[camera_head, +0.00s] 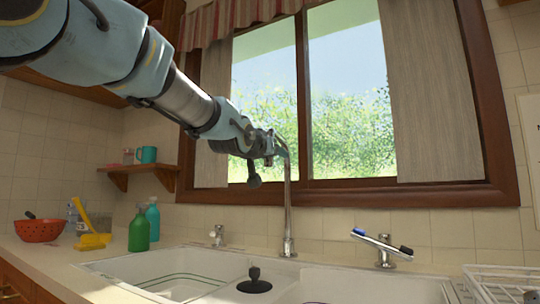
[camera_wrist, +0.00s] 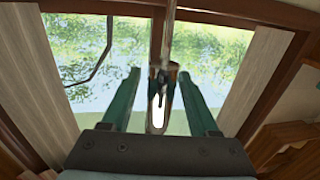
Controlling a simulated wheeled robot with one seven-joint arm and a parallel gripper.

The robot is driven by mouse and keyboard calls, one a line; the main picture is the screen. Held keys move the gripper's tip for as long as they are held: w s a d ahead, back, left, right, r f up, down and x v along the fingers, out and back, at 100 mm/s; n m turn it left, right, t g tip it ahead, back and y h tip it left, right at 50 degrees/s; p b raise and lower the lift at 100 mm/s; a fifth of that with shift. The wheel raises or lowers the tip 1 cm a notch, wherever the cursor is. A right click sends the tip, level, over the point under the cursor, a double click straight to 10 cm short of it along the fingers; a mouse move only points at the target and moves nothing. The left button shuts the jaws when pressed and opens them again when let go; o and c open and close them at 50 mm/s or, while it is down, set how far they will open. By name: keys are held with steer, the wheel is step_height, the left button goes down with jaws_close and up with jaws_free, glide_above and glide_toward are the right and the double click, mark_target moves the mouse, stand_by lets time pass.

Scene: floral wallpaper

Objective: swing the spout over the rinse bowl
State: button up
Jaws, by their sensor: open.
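The spout (camera_head: 288,205) is a tall chrome pipe rising from the sink deck, with its bent top near my gripper. My gripper (camera_head: 273,148) is at the top of the spout, in front of the window. In the wrist view the two teal fingers are apart, and the metal spout (camera_wrist: 157,88) shows between them; contact cannot be told. Which one is the rinse bowl is not marked. The spout's outlet is hidden by my gripper.
Green (camera_head: 139,232) and teal (camera_head: 153,217) bottles, a yellow item (camera_head: 92,240) and a red colander (camera_head: 38,230) stand at left. A white rack (camera_head: 505,280) is at far right.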

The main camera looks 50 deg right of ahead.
steer(key=v, duration=1)
steer(key=shift+a, duration=0.35)
steer(key=shift+s, duration=0.1)
steer(key=shift+c, duration=0.3)
